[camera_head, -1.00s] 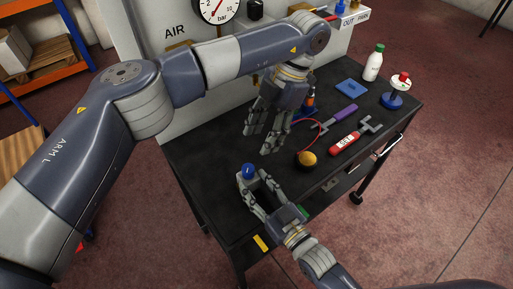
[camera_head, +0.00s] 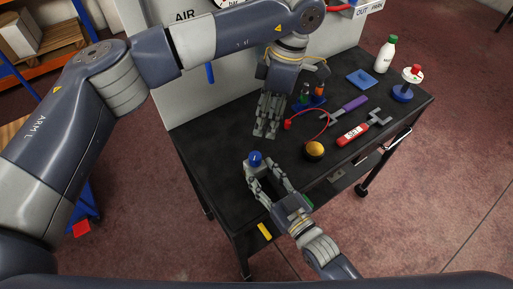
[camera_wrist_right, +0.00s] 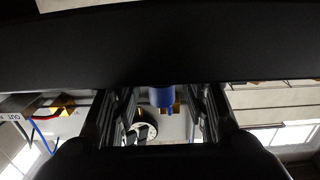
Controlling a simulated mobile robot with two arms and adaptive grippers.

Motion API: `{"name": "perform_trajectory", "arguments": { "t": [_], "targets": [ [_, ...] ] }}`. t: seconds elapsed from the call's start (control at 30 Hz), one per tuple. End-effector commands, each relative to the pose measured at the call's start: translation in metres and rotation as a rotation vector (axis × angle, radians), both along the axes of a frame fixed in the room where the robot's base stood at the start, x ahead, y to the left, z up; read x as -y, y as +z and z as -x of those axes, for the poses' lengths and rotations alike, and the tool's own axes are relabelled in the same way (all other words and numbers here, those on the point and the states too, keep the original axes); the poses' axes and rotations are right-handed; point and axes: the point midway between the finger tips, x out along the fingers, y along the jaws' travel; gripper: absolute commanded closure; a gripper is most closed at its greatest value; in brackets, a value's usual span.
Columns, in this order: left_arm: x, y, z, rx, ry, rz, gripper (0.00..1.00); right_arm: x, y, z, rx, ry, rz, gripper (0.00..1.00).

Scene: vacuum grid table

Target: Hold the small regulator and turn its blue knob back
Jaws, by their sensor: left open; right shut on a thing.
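The small regulator's blue knob (camera_head: 255,158) stands up at the fingertips of my right gripper (camera_head: 262,170), above the near left part of the black table. My right gripper is shut on the regulator, whose body is mostly hidden by the fingers. In the right wrist view the blue knob (camera_wrist_right: 162,97) shows between the two fingers. My left gripper (camera_head: 267,130) is open and empty, fingers pointing down, above the table behind the knob and apart from it.
On the black table (camera_head: 205,150) are a yellow-topped round thing (camera_head: 314,149) with a red cord, a red cylinder (camera_head: 352,134), a purple-handled tool (camera_head: 352,104), a blue pad (camera_head: 360,79), a white bottle (camera_head: 385,55) and a red-and-white reel (camera_head: 412,76). The panel stands behind.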

Motion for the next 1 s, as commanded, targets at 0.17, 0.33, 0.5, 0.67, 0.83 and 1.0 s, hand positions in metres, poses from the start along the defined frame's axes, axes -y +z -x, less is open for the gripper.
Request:
{"name": "perform_trajectory", "arguments": {
  "t": [0.17, 0.33, 0.5, 0.67, 0.83, 1.0],
  "targets": [
    [-0.013, 0.004, 0.007, -0.011, -0.364, 0.117, 0.52, 0.0, 0.0, 0.0, -0.001, 0.0, 0.001, 0.9],
    [-0.021, 0.009, 0.016, 0.002, -0.661, 0.193, 0.52, 0.0, 0.0, 0.0, -0.001, 0.0, 0.001, 0.9],
    [-0.026, 0.013, 0.023, 0.016, -0.845, 0.232, 0.52, 0.0, 0.0, 0.0, -0.001, 0.001, 0.001, 0.9],
    [-0.028, 0.01, 0.025, 0.02, -0.909, 0.243, 0.52, 0.0, 0.0, 0.0, -0.001, 0.001, 0.001, 0.9],
    [-0.028, -0.012, 0.026, 0.016, -0.913, 0.243, 0.52, 0.0, 0.0, 0.0, 0.0, 0.001, 0.0, 0.9],
    [-0.028, -0.047, 0.026, 0.016, -0.911, 0.244, 0.52, 0.0, 0.0, 0.0, 0.0, 0.0, 0.0, 0.9]
  ]
}}
